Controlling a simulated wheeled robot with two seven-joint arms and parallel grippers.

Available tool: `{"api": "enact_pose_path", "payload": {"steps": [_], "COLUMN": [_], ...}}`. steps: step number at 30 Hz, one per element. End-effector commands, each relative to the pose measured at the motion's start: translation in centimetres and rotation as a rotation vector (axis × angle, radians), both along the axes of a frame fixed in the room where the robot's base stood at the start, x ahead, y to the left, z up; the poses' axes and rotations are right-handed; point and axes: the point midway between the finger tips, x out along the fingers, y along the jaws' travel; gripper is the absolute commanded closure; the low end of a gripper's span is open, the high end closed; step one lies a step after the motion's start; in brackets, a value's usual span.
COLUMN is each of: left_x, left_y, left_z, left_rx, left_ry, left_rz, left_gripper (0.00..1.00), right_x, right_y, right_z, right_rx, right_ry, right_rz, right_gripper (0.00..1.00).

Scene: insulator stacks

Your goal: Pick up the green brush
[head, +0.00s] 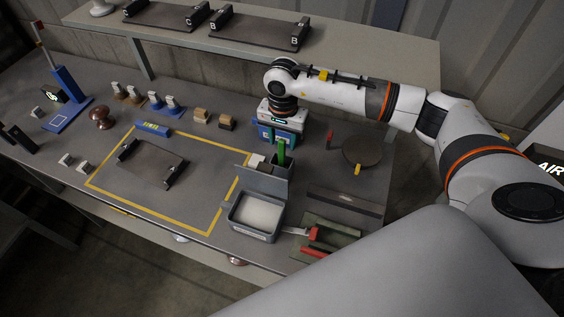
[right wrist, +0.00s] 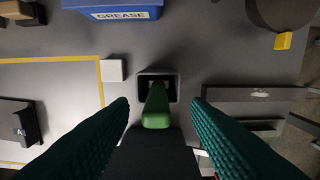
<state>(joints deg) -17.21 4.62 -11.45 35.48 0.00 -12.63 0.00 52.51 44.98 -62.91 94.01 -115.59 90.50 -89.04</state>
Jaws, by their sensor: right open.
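The green brush (head: 281,152) stands upright, handle up, in a small dark square holder (head: 280,181) behind the grey tray. In the right wrist view, the brush's green handle (right wrist: 156,112) points toward the camera from the holder's opening (right wrist: 144,84). My right gripper (head: 282,141) is above the holder, pointing down. In the right wrist view, the teal-padded fingers of my right gripper (right wrist: 160,103) are spread, one on each side of the handle, with visible gaps. The brush's lower end is hidden in the holder. My left gripper is not in view.
A blue GREASE bin (right wrist: 122,10) is behind the holder, and a white block (right wrist: 113,70) is beside it. The grey tray (head: 240,234) is in front. A dark round disc (head: 361,152) and a long dark bar (head: 346,201) lie to the right.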

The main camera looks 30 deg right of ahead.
Motion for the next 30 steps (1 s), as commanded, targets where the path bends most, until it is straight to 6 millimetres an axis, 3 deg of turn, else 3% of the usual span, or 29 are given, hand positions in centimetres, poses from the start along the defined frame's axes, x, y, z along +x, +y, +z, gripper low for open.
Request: {"api": "enact_pose_path", "payload": {"steps": [6, 14, 22, 30], "left_x": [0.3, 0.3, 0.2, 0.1], "left_y": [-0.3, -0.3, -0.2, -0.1], "left_z": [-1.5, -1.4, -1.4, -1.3], "left_rx": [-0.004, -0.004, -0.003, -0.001], "left_ry": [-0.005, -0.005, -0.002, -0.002], "left_rz": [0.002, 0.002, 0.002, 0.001], "left_gripper": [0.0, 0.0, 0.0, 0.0], "right_x": [0.0, 0.1, 0.1, 0.1], "right_y": [0.3, 0.3, 0.3, 0.3], "right_z": [-3.6, -3.7, -3.7, -3.5], "right_rx": [0.001, 0.001, 0.001, 0.001], "right_ry": [0.002, 0.001, 0.001, 0.0], "right_rz": [-0.001, 0.0, 0.0, 0.0], "right_gripper": [0.56, 0.56, 1.0, 1.0]}}
